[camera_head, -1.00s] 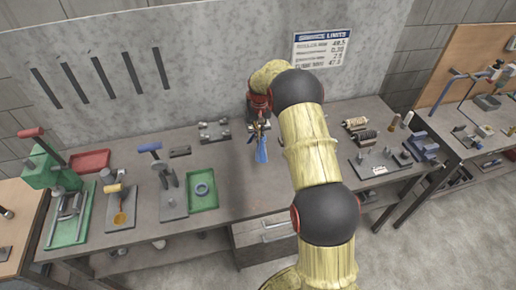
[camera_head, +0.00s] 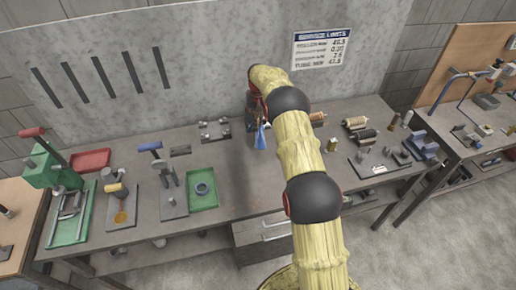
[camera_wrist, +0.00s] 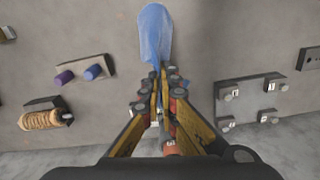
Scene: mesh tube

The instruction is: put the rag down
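The blue rag (camera_head: 260,137) hangs from my gripper (camera_head: 256,122) above the back middle of the workbench (camera_head: 235,165) in the head view. In the wrist view the rag (camera_wrist: 155,35) stretches out beyond the fingertips of my gripper (camera_wrist: 158,75), which are close together on its near end. My arm hides part of the bench to the right of the gripper. I cannot tell from these views whether the rag's lower end touches the bench.
A fixture plate with several posts (camera_head: 214,130) stands behind left. Several rollers (camera_head: 357,128) lie to the right. The bench between the green tray and my arm is clear.

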